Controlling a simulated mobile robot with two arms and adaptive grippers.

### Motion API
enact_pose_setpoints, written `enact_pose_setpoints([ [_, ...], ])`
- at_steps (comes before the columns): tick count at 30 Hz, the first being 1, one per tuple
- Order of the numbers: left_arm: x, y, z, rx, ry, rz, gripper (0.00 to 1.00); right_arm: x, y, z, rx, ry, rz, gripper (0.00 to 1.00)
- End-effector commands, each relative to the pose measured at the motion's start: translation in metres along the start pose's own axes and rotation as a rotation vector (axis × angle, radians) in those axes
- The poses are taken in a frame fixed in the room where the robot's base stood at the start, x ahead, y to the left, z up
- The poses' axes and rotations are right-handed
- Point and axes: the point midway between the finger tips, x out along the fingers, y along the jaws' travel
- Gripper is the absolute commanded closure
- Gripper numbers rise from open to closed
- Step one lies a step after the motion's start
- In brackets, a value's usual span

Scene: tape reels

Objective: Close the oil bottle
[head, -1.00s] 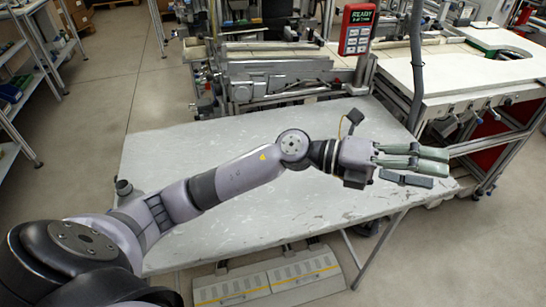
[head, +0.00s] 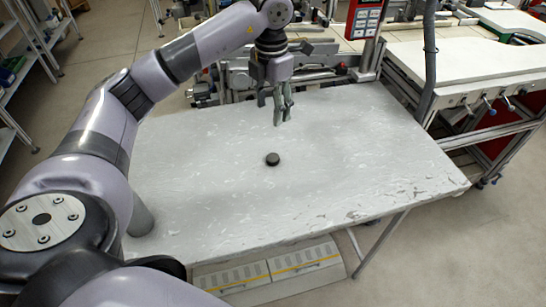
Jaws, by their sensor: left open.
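A small dark round cap (head: 272,159) lies on the white worktable (head: 350,180), near its middle. A grey cylinder (head: 141,216), possibly the oil bottle, stands at the table's left side. My left arm hides its upper part, so I cannot see its mouth. My left gripper (head: 281,122) points down above the far part of the table, beyond the cap and apart from it. Its fingers are open with nothing between them. My right gripper is out of view.
Machinery with metal rails (head: 310,75) stands behind the table, with a red control box (head: 366,18) above it. A white bench (head: 450,72) stands at the right. The table's right half is clear.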

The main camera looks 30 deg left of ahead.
Motion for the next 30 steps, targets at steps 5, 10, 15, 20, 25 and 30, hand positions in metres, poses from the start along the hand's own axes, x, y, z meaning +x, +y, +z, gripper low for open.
enact_pose_setpoints([
  [5, 0.007, -0.001, 0.000, 0.002, 0.002, -0.002, 0.45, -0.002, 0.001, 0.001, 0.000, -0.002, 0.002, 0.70],
  [10, 0.038, -0.001, -0.001, 0.002, 0.005, -0.004, 0.45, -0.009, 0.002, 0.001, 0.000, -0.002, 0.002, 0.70],
  [15, 0.076, -0.001, -0.001, 0.002, 0.005, -0.003, 0.45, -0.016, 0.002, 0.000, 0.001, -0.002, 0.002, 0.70],
  [20, 0.105, -0.002, 0.000, 0.003, 0.002, -0.005, 0.45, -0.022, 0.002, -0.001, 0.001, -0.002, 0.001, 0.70],
  [25, 0.121, -0.002, 0.001, 0.003, -0.001, -0.003, 0.45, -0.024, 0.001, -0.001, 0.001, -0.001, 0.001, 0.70],
  [30, 0.123, -0.002, 0.001, 0.003, -0.002, -0.003, 0.45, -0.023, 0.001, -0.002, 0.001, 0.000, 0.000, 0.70],
])
